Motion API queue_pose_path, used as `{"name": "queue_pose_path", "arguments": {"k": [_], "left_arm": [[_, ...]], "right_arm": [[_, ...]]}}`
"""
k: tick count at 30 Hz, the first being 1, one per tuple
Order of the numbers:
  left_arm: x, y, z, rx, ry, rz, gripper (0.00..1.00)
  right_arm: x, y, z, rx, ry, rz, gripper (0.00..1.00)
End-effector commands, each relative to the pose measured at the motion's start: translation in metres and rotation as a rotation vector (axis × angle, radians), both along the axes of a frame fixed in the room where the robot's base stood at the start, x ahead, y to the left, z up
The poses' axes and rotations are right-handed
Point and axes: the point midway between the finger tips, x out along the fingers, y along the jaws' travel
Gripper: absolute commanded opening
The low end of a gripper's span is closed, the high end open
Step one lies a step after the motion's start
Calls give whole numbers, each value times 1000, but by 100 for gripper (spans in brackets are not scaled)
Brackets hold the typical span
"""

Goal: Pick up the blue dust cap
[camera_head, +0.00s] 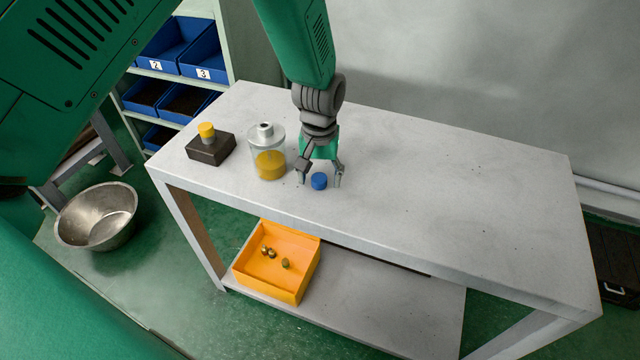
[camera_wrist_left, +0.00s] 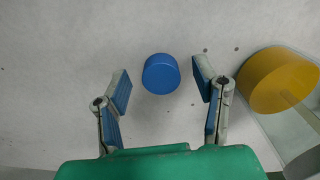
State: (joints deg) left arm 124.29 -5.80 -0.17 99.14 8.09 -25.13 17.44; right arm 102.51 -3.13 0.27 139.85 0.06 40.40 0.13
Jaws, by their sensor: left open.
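The blue dust cap (camera_head: 319,181) stands on the grey table (camera_head: 450,200), near its front edge. It also shows in the left wrist view (camera_wrist_left: 160,74), centred between the fingers and a little beyond their tips. My left gripper (camera_head: 319,182) points down at the table with one finger on each side of the cap. It is open and empty, and in the left wrist view (camera_wrist_left: 162,82) a gap shows between the cap and each finger. My right gripper is not in view.
A clear jar with yellow contents (camera_head: 269,164) stands just left of the gripper. A dark block with a yellow cap (camera_head: 210,148) is farther left. An orange bin (camera_head: 277,262) with small brass pieces sits on the lower shelf. The table's right side is clear.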

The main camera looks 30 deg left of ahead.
Motion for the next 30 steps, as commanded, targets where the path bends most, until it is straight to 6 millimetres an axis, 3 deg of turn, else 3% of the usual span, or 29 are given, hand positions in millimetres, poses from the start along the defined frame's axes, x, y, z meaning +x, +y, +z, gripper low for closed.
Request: {"name": "queue_pose_path", "arguments": {"k": [2,8,9,12,13,23,26,30], "left_arm": [[0,0,-10,-1,0,1,54],[0,0,-10,0,-2,1,54],[0,0,-10,0,-2,1,51],[0,0,-10,0,-2,1,16],[0,0,-10,0,-2,1,9],[0,0,-8,0,-2,0,9],[1,0,2,-1,-4,0,9],[1,0,30,0,-6,0,9]], "right_arm": [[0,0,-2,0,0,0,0],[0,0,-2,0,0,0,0],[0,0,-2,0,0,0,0],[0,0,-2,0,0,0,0],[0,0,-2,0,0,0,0],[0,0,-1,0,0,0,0],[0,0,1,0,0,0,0],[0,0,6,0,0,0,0]]}}
